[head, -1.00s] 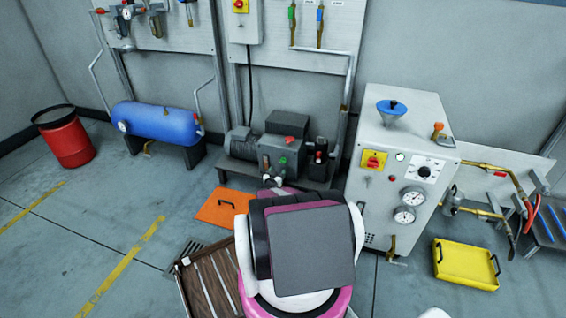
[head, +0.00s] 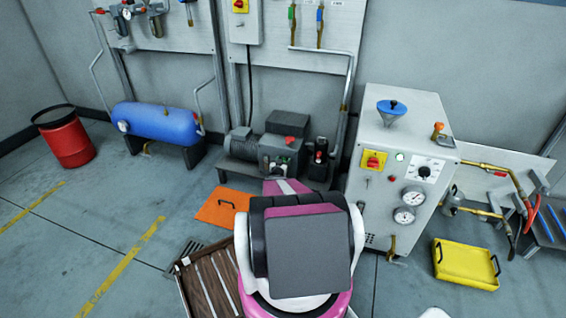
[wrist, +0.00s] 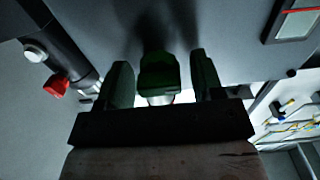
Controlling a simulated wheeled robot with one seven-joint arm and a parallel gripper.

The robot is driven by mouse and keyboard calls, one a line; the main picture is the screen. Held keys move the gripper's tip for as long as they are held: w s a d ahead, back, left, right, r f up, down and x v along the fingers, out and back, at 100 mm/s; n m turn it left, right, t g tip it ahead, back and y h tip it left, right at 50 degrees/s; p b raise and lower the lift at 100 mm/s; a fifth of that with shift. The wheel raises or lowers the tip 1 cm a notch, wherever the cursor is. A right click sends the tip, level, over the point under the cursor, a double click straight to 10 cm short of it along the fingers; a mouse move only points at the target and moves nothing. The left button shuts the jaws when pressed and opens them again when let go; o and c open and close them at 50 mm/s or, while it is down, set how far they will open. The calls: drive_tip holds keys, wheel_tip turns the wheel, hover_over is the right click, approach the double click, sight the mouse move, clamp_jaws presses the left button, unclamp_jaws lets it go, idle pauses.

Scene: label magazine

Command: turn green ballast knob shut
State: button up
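The green knob (wrist: 158,72) shows in the wrist view on a short pale stem, against a grey panel. My gripper (wrist: 161,64) is open, with one finger on each side of the knob. A gap shows between the knob and each finger, so neither seems to touch it. In the head view the knob's place is on the front of the grey control box (head: 268,158) beside the motor. My arm partly covers that area, and I cannot make out the fingers there.
A red knob (wrist: 55,86) sits at left in the wrist view. An orange plate (head: 218,207) and a brown slatted pallet (head: 208,284) lie on the floor left of my arm. A tall grey cabinet (head: 405,130) with gauges stands close at right.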

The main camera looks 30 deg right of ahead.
drive_tip(key=c, duration=0.8)
drive_tip(key=shift+o, duration=0.3)
drive_tip(key=shift+m, duration=0.4)
drive_tip(key=m, duration=0.3)
drive_tip(key=shift+m, duration=0.4)
drive_tip(key=m, duration=0.4)
drive_tip(key=shift+s+f, duration=0.1)
drive_tip(key=m, duration=0.5)
drive_tip(key=shift+d, duration=0.1)
drive_tip(key=shift+f+m, duration=0.15)
drive_tip(key=shift+m, duration=2.15)
drive_tip(key=shift+s, duration=0.1)
